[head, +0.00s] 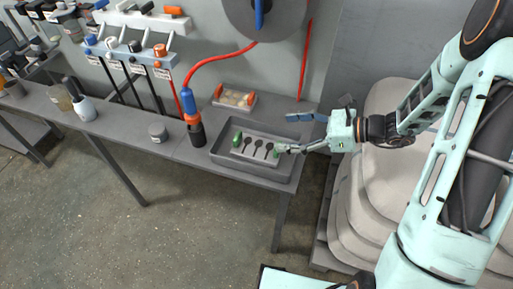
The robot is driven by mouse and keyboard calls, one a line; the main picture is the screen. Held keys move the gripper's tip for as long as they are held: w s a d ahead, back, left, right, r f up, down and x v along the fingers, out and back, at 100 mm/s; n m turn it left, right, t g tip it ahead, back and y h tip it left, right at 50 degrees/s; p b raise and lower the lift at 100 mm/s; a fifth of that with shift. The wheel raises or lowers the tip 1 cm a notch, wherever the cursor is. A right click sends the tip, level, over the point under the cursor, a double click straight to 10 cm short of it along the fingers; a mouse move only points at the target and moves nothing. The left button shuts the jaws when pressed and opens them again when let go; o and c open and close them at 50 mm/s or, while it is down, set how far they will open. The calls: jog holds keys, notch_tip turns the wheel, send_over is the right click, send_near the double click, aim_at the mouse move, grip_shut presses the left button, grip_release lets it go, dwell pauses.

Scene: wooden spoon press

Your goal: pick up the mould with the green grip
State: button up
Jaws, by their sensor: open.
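The mould with the green grips (257,147) is a light grey plate with several dark spoon-shaped hollows. It lies inside a grey rectangular tray (225,164) on the bench, with one green grip at its left end and one at its right end.
A similar mould with orange grips (235,97) lies behind the tray on the bench (181,150). A blue and orange hose nozzle (190,112) stands in a dark holder left of the tray. A grey jar (158,132) is further left. Stacked pale sacks (385,190) stand at the right.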

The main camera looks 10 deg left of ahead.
jog(key=b, duration=0.1)
send_near(261, 148)
jog(key=shift+a+f, duration=0.55)
jog(key=shift+a, duration=0.2)
jog(key=shift+w+a+f, duration=0.1)
jog(key=shift+a+f, duration=0.05)
jog(key=shift+a, duration=0.5)
jog(key=shift+b+x, duration=0.3)
jog(key=shift+x, duration=2.75)
jog(key=c, duration=1.8)
